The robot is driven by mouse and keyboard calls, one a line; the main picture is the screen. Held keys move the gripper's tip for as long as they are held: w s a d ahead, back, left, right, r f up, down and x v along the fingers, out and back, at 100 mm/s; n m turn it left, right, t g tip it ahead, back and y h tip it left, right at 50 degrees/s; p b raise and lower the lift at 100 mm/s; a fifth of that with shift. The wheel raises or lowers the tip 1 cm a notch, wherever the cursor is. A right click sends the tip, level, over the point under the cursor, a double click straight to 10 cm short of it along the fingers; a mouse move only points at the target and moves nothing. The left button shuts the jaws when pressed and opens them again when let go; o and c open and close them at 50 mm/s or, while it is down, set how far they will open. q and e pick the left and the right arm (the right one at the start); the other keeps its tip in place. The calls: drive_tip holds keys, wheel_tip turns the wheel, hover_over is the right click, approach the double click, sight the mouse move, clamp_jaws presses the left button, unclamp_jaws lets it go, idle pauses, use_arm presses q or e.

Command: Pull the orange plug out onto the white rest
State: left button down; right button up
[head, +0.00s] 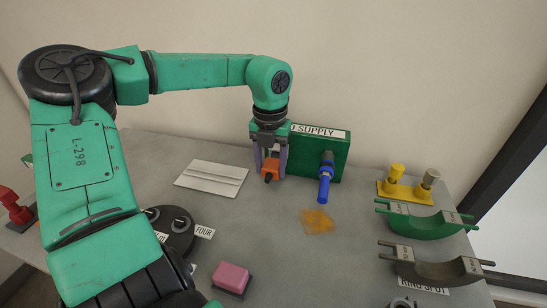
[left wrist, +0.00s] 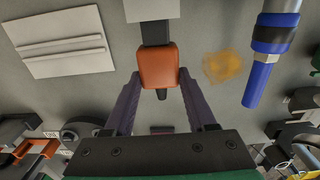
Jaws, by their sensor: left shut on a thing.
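The orange plug (head: 271,165) is between the fingers of my left gripper (head: 270,172), in front of the green supply box (head: 318,155). In the left wrist view the orange plug (left wrist: 158,66) sits between the fingertips of my left gripper (left wrist: 159,82), which is shut on it. A dark shank runs from the plug towards a pale block (left wrist: 151,10) at the top edge; whether it is seated there I cannot tell. The white rest (head: 212,178), a flat ridged plate, lies empty on the table, left of the plug. My right gripper is not in view.
A blue connector (head: 325,180) sticks out of the box, right of the plug. An orange-brown patch (head: 318,221) marks the grey table. A pink block (head: 232,278) is near the front. Yellow posts (head: 396,172) and a green cradle (head: 425,223) stand at right.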

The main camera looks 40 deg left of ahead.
use_arm(q)
drive_tip(key=shift+s+d+b, duration=0.2)
drive_tip(key=shift+s+d, duration=0.25)
drive_tip(key=shift+s, duration=0.4)
drive_tip(key=shift+s+d+b, duration=0.2)
drive_tip(key=shift+s+d, duration=0.25)
drive_tip(key=shift+s, duration=0.35)
